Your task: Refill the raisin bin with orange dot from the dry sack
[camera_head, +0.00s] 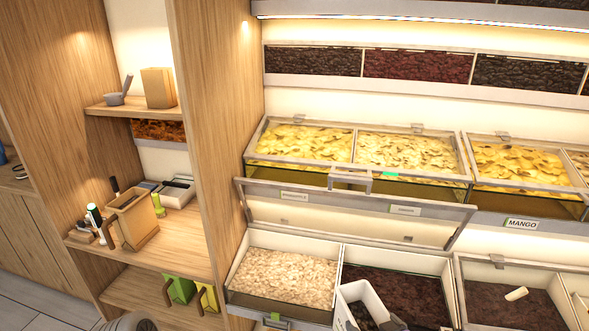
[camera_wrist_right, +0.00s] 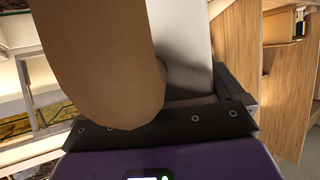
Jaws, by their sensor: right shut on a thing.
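My right gripper (camera_head: 365,306) shows as a pale form with dark parts at the bottom of the head view, in front of a bin of dark dried fruit (camera_head: 412,292). In the right wrist view a smooth brown thing (camera_wrist_right: 95,60) with a rounded end fills the near left. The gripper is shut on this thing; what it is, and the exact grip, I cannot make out. I see no orange dot on either bin. My left gripper is not in view.
A hinged lid (camera_head: 350,222) stands raised behind the lower bins. A pale-filled bin (camera_head: 285,274) is left of the dark ones. Yellow-fruit bins (camera_head: 305,139) line the shelf above. Left, a brown bag (camera_head: 158,88) and a brown container (camera_head: 132,218) stand on wooden shelves, beyond an upright panel (camera_head: 215,110).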

